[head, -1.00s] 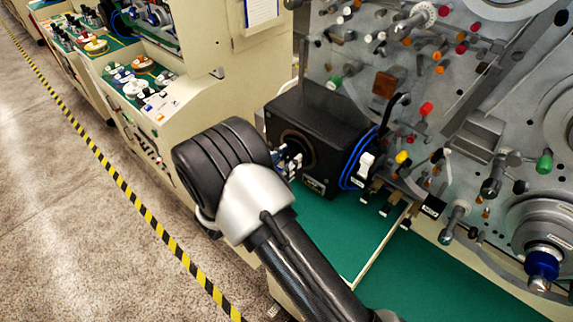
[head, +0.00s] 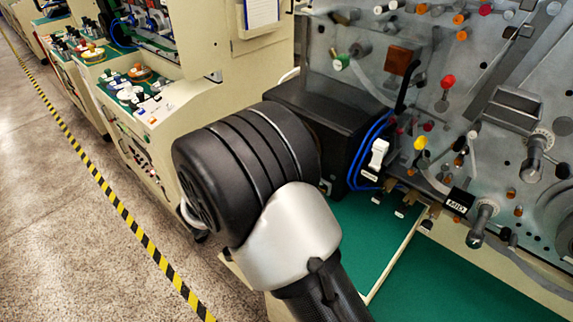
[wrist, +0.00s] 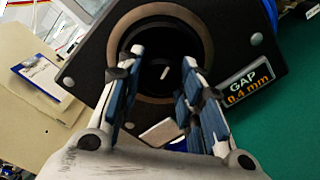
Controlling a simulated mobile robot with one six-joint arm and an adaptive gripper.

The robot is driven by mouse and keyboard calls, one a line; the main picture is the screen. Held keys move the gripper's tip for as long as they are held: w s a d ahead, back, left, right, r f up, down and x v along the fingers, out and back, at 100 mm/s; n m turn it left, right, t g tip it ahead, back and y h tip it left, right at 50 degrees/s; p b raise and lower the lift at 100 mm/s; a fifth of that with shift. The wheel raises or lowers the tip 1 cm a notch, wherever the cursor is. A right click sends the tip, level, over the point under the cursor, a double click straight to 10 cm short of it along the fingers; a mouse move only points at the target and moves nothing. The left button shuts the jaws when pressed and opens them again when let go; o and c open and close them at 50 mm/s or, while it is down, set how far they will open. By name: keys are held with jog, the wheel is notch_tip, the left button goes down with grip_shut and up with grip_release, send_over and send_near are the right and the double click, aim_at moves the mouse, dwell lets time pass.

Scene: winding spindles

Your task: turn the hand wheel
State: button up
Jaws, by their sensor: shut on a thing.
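The black box (head: 335,112) stands on the green bench top in the head view. Its face fills much of the wrist view (wrist: 95,55), with a brown ring (wrist: 121,38) around a dark round opening. Inside the ring is a dark round part with a short white mark, which looks like the hand wheel (wrist: 154,76). My gripper (wrist: 162,62) has its two blue-padded fingers on either side of this wheel and is shut on it. The contact at the fingertips is partly dark. In the head view my wrist hides the fingers and the wheel.
A "GAP 0.4 mm" label (wrist: 250,84) is on the box face. Blue cables (head: 368,150) and a white switch (head: 378,153) sit at the box's right. The grey panel (head: 450,110) carries many knobs and spindles. Green bench top (head: 440,265) is bare in front.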

jog(key=m+b, duration=0.7)
jog(key=b, duration=0.3)
jog(key=shift+b, duration=0.35)
jog(key=shift+r, duration=0.1)
jog(key=o, duration=1.1)
jog(key=shift+c, duration=0.2)
jog(key=v, duration=1.2)
